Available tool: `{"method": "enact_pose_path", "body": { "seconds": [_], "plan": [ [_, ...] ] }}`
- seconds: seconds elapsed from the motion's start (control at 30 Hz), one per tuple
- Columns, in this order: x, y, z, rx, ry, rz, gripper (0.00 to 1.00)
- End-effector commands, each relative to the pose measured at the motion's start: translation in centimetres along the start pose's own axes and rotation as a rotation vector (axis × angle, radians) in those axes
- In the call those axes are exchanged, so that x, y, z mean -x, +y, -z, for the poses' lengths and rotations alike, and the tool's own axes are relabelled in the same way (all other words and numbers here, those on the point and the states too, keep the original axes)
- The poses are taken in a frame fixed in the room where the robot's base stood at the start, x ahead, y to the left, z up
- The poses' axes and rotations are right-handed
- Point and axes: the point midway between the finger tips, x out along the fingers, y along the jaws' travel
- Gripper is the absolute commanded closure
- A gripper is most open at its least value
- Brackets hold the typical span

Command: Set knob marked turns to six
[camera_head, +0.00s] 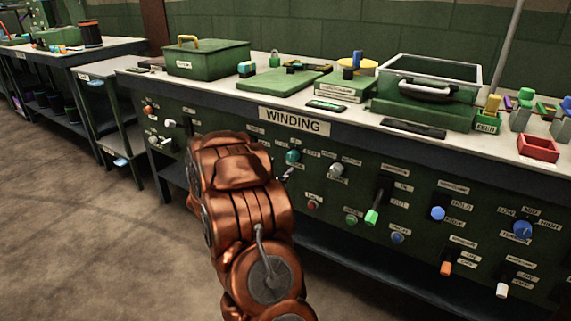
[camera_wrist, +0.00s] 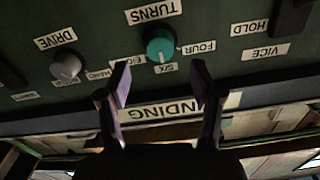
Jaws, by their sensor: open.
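The teal knob marked TURNS (camera_wrist: 160,47) is on the dark green panel. In the wrist view, which shows the panel upside down, its labels read FOUR on the right, SIX below and EIGHT on the left. I cannot clearly tell where its pointer stands. My gripper (camera_wrist: 160,68) is open and empty, its two fingers apart below and to either side of the knob, not visibly touching it. In the head view the teal knob (camera_head: 292,156) shows just beyond my copper arm, which hides most of the gripper.
The grey DRIVE knob (camera_wrist: 65,64) is beside the teal one. A VICE switch with HOLD label (camera_wrist: 250,28) is on the other side. The WINDING sign (camera_head: 294,122) is on the bench edge above. More knobs and a green-tipped lever (camera_head: 371,216) stick out further right.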

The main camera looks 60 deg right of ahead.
Motion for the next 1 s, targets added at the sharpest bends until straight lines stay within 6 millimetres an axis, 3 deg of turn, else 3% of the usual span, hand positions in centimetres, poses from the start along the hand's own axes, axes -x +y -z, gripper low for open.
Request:
{"method": "enact_pose_path", "body": {
  "seconds": [0.2,0.4,1.0],
  "plan": [
    [3.5,-0.1,0.0,0.000,-0.001,0.003,0.35],
    [5.4,0.0,0.1,-0.002,0.002,0.000,0.35],
    [6.2,0.0,0.1,-0.001,0.002,0.000,0.35]
  ]
}}
